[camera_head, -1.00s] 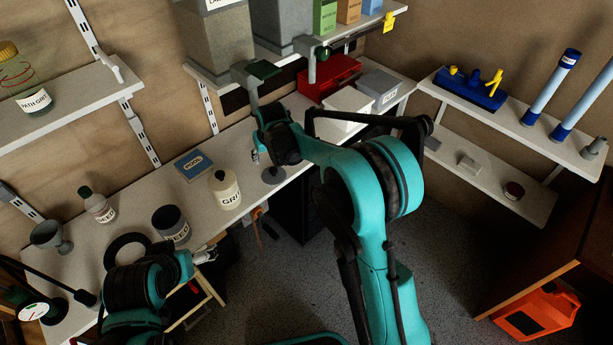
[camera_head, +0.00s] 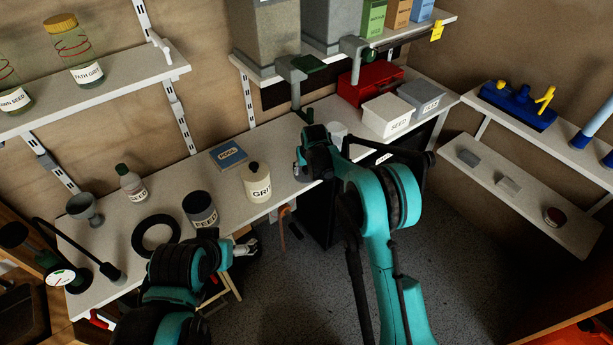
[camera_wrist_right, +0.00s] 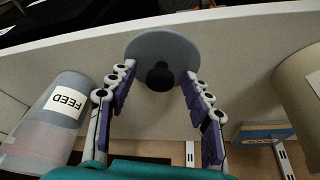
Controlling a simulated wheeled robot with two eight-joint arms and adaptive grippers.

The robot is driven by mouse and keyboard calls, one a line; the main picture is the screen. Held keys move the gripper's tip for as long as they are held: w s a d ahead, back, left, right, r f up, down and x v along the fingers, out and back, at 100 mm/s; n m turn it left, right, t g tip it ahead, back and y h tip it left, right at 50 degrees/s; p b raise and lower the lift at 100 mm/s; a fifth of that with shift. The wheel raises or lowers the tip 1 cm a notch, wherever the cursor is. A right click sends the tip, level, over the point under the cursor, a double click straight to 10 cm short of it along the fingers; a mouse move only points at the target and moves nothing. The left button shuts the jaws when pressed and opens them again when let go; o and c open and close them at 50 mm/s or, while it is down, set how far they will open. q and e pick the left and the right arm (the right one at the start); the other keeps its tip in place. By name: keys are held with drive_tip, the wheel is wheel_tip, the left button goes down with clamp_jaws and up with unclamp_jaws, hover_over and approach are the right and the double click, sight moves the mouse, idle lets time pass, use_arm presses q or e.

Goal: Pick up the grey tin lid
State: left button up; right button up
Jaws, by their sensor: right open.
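The grey tin lid (camera_wrist_right: 160,47), a round disc with a dark knob, lies on the bench near its front edge in the right wrist view. My right gripper (camera_wrist_right: 154,92) is open, with a finger on either side of the knob; nothing is held, and I cannot tell whether a finger touches the lid. In the head view my right gripper (camera_head: 303,172) is over the bench, right of the grit jar, and mostly hides the lid. My left gripper (camera_head: 243,247) is low in front of the bench, its jaws unclear.
The cream grit jar (camera_head: 257,184) stands left of the lid, with the blue book (camera_head: 228,155) behind. A feed jar (camera_wrist_right: 50,120) is on the lid's other side. White seed box (camera_head: 387,118) and red toolbox (camera_head: 370,86) are farther right. The shelf (camera_head: 262,75) overhangs the bench.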

drive_tip(key=shift+r, duration=0.15)
drive_tip(key=shift+c, duration=0.2)
drive_tip(key=c, duration=1.1)
